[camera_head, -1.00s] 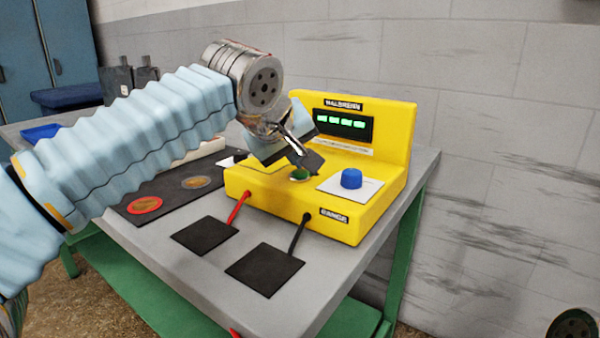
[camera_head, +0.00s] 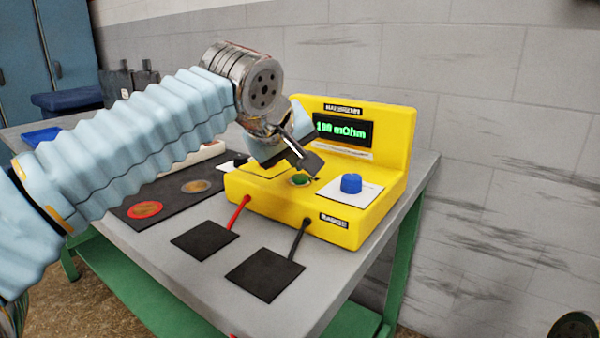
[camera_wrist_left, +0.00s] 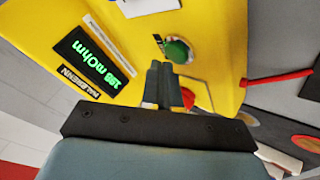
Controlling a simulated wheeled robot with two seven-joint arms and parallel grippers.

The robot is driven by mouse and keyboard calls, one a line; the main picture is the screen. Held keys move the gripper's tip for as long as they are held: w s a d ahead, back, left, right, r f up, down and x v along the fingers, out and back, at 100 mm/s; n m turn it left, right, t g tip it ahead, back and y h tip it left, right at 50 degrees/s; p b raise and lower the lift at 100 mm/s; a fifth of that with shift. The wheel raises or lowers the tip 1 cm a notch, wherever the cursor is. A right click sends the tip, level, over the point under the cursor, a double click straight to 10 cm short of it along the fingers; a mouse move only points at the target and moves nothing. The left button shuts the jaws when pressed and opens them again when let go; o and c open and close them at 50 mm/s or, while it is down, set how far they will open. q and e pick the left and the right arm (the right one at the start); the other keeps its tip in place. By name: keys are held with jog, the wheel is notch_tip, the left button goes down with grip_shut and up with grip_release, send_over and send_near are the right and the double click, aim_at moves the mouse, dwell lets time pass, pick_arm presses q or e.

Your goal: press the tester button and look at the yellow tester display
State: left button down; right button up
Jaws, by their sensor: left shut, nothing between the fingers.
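The yellow tester (camera_head: 335,222) stands on the grey table. Its display (camera_head: 343,130) is lit green and seems to read "100 mOhm", though the digits are blurred. It also shows upside down in the left wrist view (camera_wrist_left: 92,60). The green button (camera_head: 300,180) is on the tester's lower deck, and it shows just past the fingertips in the wrist view (camera_wrist_left: 177,50). My left gripper (camera_head: 312,166) is shut and empty, its tips beside and slightly above the button. I cannot tell whether they touch it. My right gripper is not in view.
A blue knob (camera_head: 351,183) on a white plate sits right of the button. Red and black leads run to two black pads (camera_head: 205,239). A dark mat (camera_head: 165,188) with round discs lies at left. The grey table (camera_head: 290,310) has free room in front.

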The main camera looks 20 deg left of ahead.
aim_at(297, 178)
pick_arm(q)
jog(key=shift+r, duration=0.3)
notch_tip(297, 178, up, 5)
jog(key=p, duration=0.4)
jog(key=shift+f, duration=0.1)
dwell(0.7)
